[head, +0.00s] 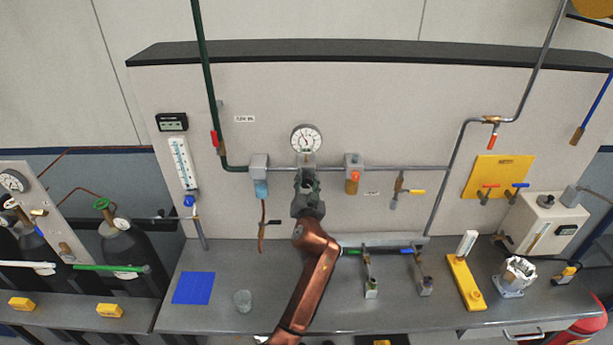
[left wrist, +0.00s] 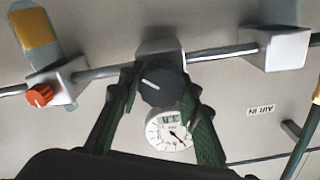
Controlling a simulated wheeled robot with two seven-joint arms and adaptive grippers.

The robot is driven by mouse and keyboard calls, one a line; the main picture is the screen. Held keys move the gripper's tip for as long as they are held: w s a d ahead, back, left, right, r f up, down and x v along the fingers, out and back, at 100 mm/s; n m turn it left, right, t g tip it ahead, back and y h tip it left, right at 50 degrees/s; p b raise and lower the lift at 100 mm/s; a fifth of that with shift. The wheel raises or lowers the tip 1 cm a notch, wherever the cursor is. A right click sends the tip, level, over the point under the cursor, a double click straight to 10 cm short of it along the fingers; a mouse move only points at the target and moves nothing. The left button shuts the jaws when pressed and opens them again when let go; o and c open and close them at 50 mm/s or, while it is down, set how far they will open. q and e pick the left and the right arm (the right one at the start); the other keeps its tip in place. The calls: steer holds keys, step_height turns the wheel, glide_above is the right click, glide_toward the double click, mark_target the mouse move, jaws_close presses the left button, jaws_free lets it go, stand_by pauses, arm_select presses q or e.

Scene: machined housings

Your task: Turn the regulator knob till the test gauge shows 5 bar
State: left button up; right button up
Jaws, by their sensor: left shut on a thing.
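The test gauge (head: 306,139) is a round white dial on the back panel, above the regulator. Its needle shows, but I cannot read the value surely. In the left wrist view the gauge (left wrist: 169,130) appears upside down, partly covered by the knob. The regulator knob (left wrist: 162,87) is dark and round with a white pointer line, on a grey body (left wrist: 160,48) on the pipe. My left gripper (head: 307,190) reaches up to it and hides the knob in the head view. In the wrist view its green fingers (left wrist: 161,82) are shut on the knob's sides. My right gripper is not in view.
A blue-bowled filter (head: 260,180) is left of the regulator and an orange-knobbed unit (head: 352,180) right of it, on the same pipe (head: 410,168). The bench holds a blue mat (head: 193,288), a clear cup (head: 242,300) and a yellow fixture (head: 465,283).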

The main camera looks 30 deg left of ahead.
arm_select(q)
steer(key=shift+d+m+p, duration=0.1)
steer(key=shift+m+p, duration=0.75)
steer(key=shift+m, duration=0.95)
steer(key=o, duration=1.2)
steer(key=shift+w, duration=0.1)
steer(key=v, duration=1.2)
